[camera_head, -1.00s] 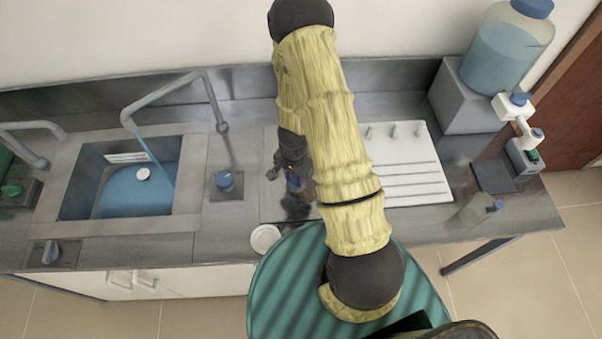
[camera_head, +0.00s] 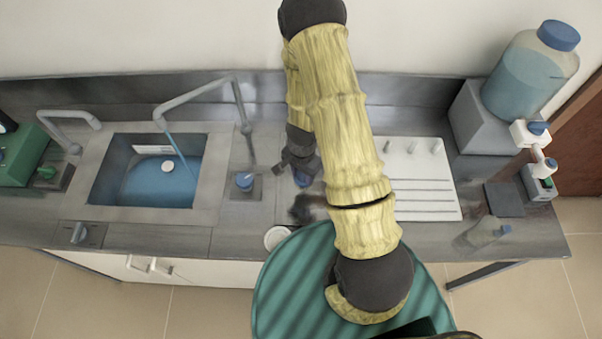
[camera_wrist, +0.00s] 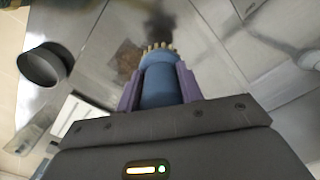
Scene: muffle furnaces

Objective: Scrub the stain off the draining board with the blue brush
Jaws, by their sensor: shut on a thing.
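My gripper (camera_head: 298,163) is shut on the blue brush (camera_wrist: 160,82), whose blue body sits between the purple fingers in the wrist view. Its pale bristles point away from the gripper. In the head view the brush (camera_head: 303,178) is partly hidden by my gripper and arm. The brown stain (camera_wrist: 128,57) lies on the grey metal draining board (camera_wrist: 190,55), just left of the bristles in the wrist view. A dark shadow lies beyond the bristles. I cannot tell whether the bristles touch the board. In the head view my arm covers part of the board.
A sink with blue water (camera_head: 160,182) is at left, under a bent tap. A white ribbed rack (camera_head: 425,185) and a large bottle (camera_head: 528,72) are at right.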

